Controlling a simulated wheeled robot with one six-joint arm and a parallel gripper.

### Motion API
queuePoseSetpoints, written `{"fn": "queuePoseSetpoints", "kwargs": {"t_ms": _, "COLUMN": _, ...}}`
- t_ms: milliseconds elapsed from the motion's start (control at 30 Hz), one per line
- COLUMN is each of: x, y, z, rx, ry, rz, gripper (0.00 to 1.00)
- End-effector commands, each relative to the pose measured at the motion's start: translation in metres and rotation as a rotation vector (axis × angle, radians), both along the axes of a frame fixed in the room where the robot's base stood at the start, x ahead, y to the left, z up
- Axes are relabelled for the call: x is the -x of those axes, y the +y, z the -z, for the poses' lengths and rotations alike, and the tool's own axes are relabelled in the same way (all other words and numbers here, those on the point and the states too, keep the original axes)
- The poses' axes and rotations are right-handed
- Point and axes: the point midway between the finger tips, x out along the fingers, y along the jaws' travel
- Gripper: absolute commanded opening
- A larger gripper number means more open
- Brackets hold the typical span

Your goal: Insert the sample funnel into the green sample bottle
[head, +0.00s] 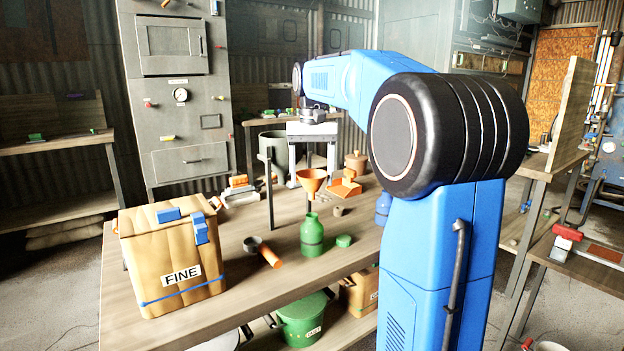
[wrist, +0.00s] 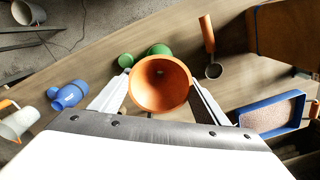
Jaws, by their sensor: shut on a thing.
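The orange sample funnel (head: 312,180) is upright, wide end up, in my gripper (wrist: 155,95), whose two pale fingers close on either side of its cone. The green sample bottle (head: 312,236) stands upright on the workbench. A green cap (head: 344,241) lies beside the bottle.
A scoop with an orange handle (head: 268,253) lies left of the bottle. A tan box marked FINE (head: 175,265) stands at the bench's left end. The wrist view also shows a blue bottle (wrist: 68,94) and a blue-rimmed tray (wrist: 243,117) of grains.

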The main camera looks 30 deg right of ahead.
Motion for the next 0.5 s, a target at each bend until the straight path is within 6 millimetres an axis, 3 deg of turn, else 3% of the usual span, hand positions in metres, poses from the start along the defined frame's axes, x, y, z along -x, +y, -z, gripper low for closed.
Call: {"fn": "queuePoseSetpoints", "kwargs": {"t_ms": 500, "x": 0.000, "y": 0.000, "z": 0.011, "rx": 0.000, "ry": 0.000, "rz": 0.001, "gripper": 0.49}}
